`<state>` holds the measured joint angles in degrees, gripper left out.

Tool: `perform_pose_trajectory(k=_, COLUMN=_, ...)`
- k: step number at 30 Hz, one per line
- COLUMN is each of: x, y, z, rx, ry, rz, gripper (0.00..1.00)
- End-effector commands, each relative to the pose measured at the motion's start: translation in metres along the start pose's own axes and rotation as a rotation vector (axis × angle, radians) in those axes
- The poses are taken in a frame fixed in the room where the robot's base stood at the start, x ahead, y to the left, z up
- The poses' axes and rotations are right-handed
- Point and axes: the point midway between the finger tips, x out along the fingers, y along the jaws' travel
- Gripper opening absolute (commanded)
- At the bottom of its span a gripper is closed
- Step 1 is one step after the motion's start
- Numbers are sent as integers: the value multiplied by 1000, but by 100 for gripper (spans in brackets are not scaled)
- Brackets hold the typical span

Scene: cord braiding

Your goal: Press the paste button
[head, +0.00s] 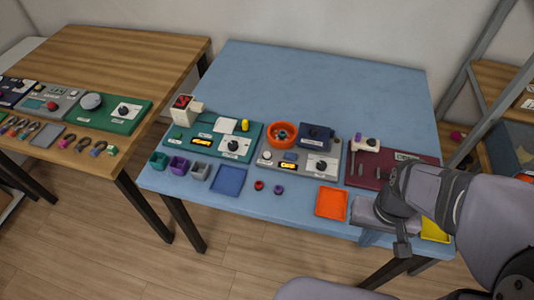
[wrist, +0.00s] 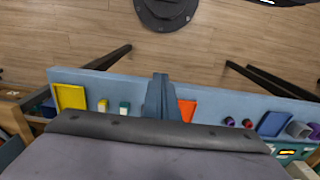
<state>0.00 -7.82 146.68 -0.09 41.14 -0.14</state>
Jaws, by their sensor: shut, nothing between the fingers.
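No label that I can read as "paste" shows, so I cannot tell which control is the paste button. Three control panels stand in a row on the blue table: a teal one (head: 256,133), a grey one (head: 267,161) and a maroon one (head: 425,174). The panels carry dials, small displays and labels too small to read. My gripper (head: 370,240) is over the front right edge of the table, to the right of the orange tray, in front of the maroon panel. Its fingers (wrist: 160,82) are together and empty in the wrist view. My arm hides part of the maroon panel.
An orange tray (head: 331,203), a blue tray (head: 229,181) and a yellow tray (head: 434,229) lie along the front edge. Small cups (head: 179,166) stand at the left. An orange round bowl (head: 282,134) stands behind the grey panel. The back of the table is clear.

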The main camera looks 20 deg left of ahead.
Motion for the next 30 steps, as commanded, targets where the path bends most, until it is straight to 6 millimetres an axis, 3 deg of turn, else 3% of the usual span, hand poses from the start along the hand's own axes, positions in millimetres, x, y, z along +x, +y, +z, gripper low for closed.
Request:
perform_pose_trajectory(k=10, x=-1, y=0, z=0, rx=-2, ry=0, rz=0, gripper=0)
perform_pose_trajectory(k=17, x=-18, y=-10, z=2, rx=-44, ry=-14, rz=0, gripper=0)
perform_pose_trajectory(k=30, x=-35, y=-43, z=57, rx=-260, ry=-343, rz=45, gripper=0)
